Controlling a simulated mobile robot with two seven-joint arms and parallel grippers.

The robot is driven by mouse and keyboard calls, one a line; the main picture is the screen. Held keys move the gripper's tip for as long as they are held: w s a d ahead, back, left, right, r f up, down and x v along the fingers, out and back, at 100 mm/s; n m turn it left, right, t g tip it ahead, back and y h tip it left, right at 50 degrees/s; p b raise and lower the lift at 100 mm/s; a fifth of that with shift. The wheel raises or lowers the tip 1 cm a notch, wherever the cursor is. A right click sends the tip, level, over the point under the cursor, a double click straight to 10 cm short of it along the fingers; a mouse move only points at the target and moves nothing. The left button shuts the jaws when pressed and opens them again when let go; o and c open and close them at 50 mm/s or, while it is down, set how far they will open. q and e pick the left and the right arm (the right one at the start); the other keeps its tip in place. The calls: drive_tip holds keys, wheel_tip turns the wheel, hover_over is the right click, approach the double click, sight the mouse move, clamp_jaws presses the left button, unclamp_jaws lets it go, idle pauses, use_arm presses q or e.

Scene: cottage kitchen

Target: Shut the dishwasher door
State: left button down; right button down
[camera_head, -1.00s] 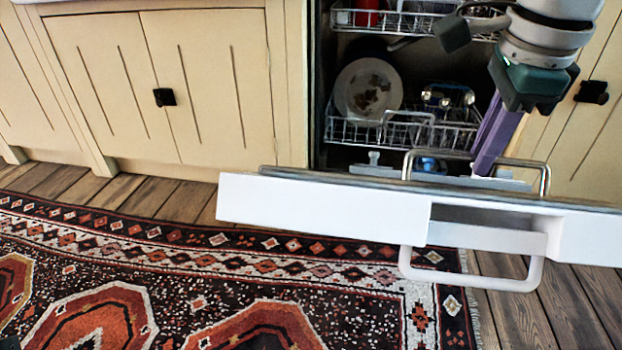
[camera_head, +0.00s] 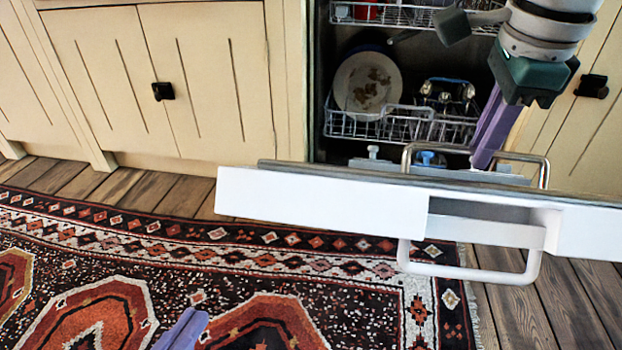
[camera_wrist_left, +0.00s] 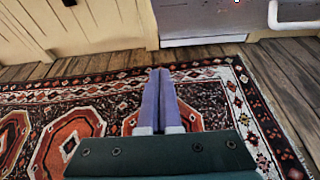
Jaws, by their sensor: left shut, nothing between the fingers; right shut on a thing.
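The dishwasher door (camera_head: 320,198) is lowered and open in the head view, its white edge towards me. A white loop handle (camera_head: 470,271) sticks out below that edge. The left wrist view shows part of the door (camera_wrist_left: 205,41) and the handle (camera_wrist_left: 292,24) at the top. My right gripper (camera_head: 484,160) reaches down from the upper right behind the door's edge. Its purple fingers are closed at a metal bar (camera_head: 520,157) over the door's inner side; the exact contact is hard to see. My left gripper (camera_head: 180,332) is shut and empty above the rug, left of the door (camera_wrist_left: 158,72).
The dishwasher's lower rack (camera_head: 400,126) holds a plate (camera_head: 367,82) and other dishes; an upper rack (camera_head: 400,15) is above. Cream cabinets (camera_head: 200,90) stand to the left. A patterned rug (camera_head: 110,270) covers the floor in front, with wooden boards (camera_head: 525,310) at the right.

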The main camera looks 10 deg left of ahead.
drive_tip(key=shift+w, duration=0.2)
use_arm(q)
drive_tip(key=w+r, duration=0.1)
drive_tip(key=w, duration=0.6)
drive_tip(key=shift+a+r, duration=0.15)
drive_tip(key=shift+r, duration=0.15)
use_arm(e)
drive_tip(key=shift+r, duration=0.1)
use_arm(q)
drive_tip(key=shift+w+r, duration=0.6)
drive_tip(key=shift+r, duration=0.35)
drive_tip(key=shift+w+r, duration=0.6)
drive_tip(key=shift+r, duration=0.3)
use_arm(e)
drive_tip(key=c, duration=1.2)
unclamp_jaws()
drive_tip(key=shift+c, duration=0.2)
use_arm(q)
drive_tip(key=shift+w+a+r, duration=0.15)
drive_tip(key=shift+w, duration=0.15)
use_arm(e)
drive_tip(key=o, duration=0.3)
drive_tip(key=shift+w+a, duration=0.1)
drive_tip(key=shift+w, duration=0.1)
drive_tip(key=shift+o, duration=0.2)
drive_tip(key=shift+r, duration=0.1)
